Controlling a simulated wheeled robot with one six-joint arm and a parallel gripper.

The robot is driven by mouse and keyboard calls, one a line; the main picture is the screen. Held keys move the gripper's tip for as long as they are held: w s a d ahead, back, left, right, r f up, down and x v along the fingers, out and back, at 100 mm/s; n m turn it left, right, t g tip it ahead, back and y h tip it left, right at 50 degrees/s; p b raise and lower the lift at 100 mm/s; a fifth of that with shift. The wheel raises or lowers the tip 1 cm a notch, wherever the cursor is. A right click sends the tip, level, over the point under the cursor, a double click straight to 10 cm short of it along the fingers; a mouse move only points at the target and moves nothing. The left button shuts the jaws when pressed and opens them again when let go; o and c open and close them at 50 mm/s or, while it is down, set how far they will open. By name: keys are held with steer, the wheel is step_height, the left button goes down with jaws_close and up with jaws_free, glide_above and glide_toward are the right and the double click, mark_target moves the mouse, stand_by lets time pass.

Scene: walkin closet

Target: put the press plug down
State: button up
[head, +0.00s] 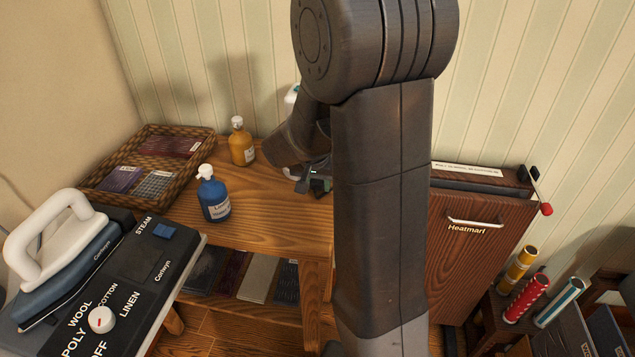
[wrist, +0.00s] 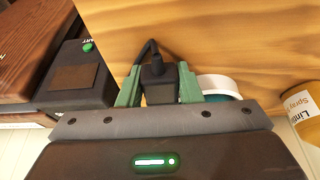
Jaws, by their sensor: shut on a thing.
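My gripper (wrist: 158,78) shows in the wrist view with its green fingers shut on the black press plug (wrist: 157,85), one finger on each side. A black cord runs from the plug up and to the left. The plug is over the wooden tabletop (wrist: 220,38); I cannot tell whether it touches it. In the head view my gripper (head: 314,183) is partly hidden behind my arm, above the table (head: 265,215), and the plug is too small to make out clearly. The wooden Heatmarl press (head: 475,245) stands right of the table.
A blue bottle (head: 214,197), an amber bottle (head: 242,143) and a wicker tray (head: 125,150) stand on the table. In the wrist view, a black box with a green button (wrist: 75,80) is left of the plug and a white round thing (wrist: 218,85) is close on the right.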

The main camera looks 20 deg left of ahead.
steer(key=shift+f, duration=0.2)
steer(key=o, duration=1.1)
steer(key=shift+s, duration=0.1)
steer(key=shift+c, duration=0.2)
steer(key=shift+f, duration=0.1)
steer(key=shift+d+r+p, duration=0.15)
steer(key=shift+r+p, duration=0.3)
steer(key=shift+r, duration=0.05)
steer(key=p+v, duration=0.1)
steer(key=v, duration=1.1)
steer(key=shift+r+p, duration=0.2)
steer(key=shift+p, duration=0.15)
steer(key=shift+f, duration=0.1)
